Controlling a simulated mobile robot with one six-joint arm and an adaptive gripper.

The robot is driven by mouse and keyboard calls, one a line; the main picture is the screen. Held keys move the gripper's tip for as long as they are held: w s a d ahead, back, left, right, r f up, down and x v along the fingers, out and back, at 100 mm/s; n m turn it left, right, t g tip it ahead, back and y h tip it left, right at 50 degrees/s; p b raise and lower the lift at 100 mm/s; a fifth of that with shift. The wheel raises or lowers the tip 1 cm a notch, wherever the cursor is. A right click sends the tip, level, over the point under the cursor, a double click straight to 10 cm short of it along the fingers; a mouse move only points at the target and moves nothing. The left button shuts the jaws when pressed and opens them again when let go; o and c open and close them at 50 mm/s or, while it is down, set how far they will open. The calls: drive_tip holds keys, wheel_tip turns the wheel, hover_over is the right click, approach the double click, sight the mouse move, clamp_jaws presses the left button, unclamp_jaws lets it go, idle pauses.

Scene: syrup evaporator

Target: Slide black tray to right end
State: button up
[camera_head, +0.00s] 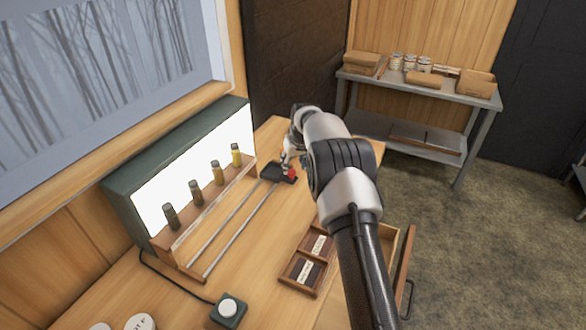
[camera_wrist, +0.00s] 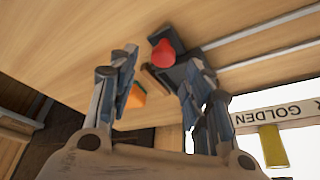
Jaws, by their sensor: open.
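The black tray (camera_head: 270,171) is small and flat. It sits at the far, right-hand end of two thin metal rails (camera_head: 238,222) on the wooden bench, with a red knob (camera_head: 292,173) at its right side. In the wrist view the black tray (camera_wrist: 181,72) and red knob (camera_wrist: 163,58) lie just beyond the fingertips. My gripper (camera_head: 287,160) is by the tray, partly hidden by my arm. In the wrist view my gripper (camera_wrist: 162,75) has its fingers apart with nothing clearly held. I cannot tell whether a finger touches the tray.
A wooden rack with several small bottles (camera_head: 217,172) stands left of the rails before a lit panel (camera_head: 190,158). A wooden box with labelled compartments (camera_head: 308,262) lies nearer, beside an open drawer (camera_head: 404,262). A button box (camera_head: 228,311) is at the front. An orange patch (camera_wrist: 136,97) shows between my fingers.

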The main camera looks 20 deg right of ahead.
drive_tip(key=v, duration=0.8)
drive_tip(key=s+a+r, duration=0.5)
drive_tip(key=s+r, duration=0.4)
drive_tip(key=s, duration=0.2)
drive_tip(key=s+a+r, duration=0.4)
drive_tip(key=s+r, duration=0.5)
drive_tip(key=s, duration=0.3)
drive_tip(key=s+a+f, duration=0.2)
drive_tip(key=s, duration=1.1)
drive_tip(key=s+a+f, duration=0.2)
drive_tip(key=s, duration=1.1)
drive_tip(key=shift+a+f, duration=0.15)
drive_tip(key=shift+f, duration=0.2)
drive_tip(key=shift+s, duration=0.1)
drive_tip(key=shift+c, duration=0.4)
